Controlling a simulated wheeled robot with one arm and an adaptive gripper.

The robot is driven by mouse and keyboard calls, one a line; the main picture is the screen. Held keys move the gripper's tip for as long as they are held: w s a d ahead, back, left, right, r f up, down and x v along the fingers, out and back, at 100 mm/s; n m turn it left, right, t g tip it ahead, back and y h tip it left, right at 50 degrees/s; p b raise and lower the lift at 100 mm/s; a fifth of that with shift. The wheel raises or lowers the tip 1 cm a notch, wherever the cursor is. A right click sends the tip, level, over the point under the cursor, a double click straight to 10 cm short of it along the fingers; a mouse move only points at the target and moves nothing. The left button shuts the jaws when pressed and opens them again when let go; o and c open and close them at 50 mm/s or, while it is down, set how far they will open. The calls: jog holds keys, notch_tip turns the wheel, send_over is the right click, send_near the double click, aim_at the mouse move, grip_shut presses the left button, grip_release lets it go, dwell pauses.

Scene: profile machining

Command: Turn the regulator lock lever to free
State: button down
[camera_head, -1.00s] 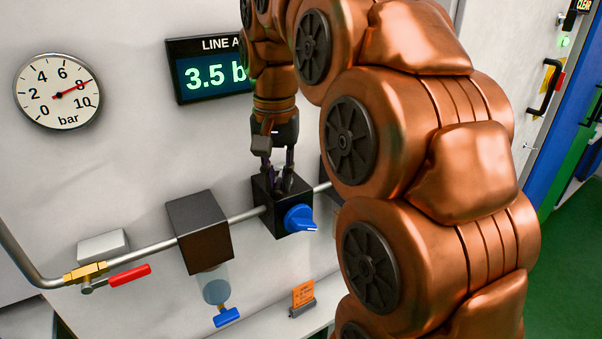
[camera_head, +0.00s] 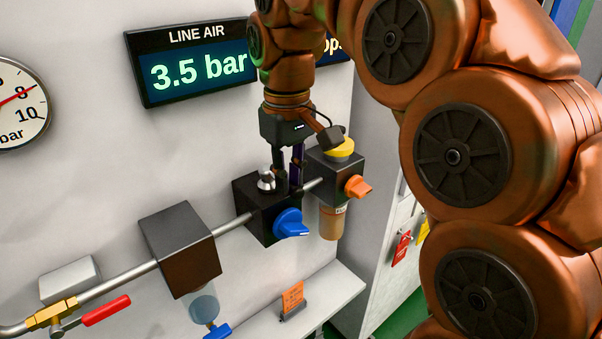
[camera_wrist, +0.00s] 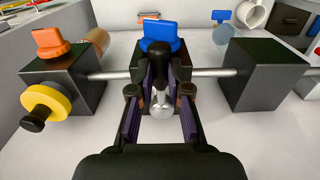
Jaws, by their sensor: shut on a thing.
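The regulator is a black block (camera_head: 262,224) on the wall pipe, with a blue knob (camera_head: 291,223) on its front. The knob also shows at the top of the wrist view (camera_wrist: 160,36). The lock lever has a silver ball-shaped pivot (camera_head: 266,181) on top of the block; the wrist view shows its black grip (camera_wrist: 158,58) between the fingers. My gripper (camera_head: 289,178) points down at the block's top, beside the silver pivot. In the wrist view my gripper (camera_wrist: 159,78) is shut on the lever, with purple pads on both sides. The fingers partly hide the lever in the head view.
A neighbouring black unit (camera_head: 335,172) carries a yellow cap (camera_head: 340,148) and orange knob (camera_head: 358,187), close to my gripper. A filter block (camera_head: 180,250) and red-handled valve (camera_head: 105,311) are on the pipe to the left. A display (camera_head: 200,68) reads 3.5 bar.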

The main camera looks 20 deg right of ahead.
dwell(0.4)
jog(key=c, duration=1.1)
grip_release()
jog(key=shift+r, duration=0.1)
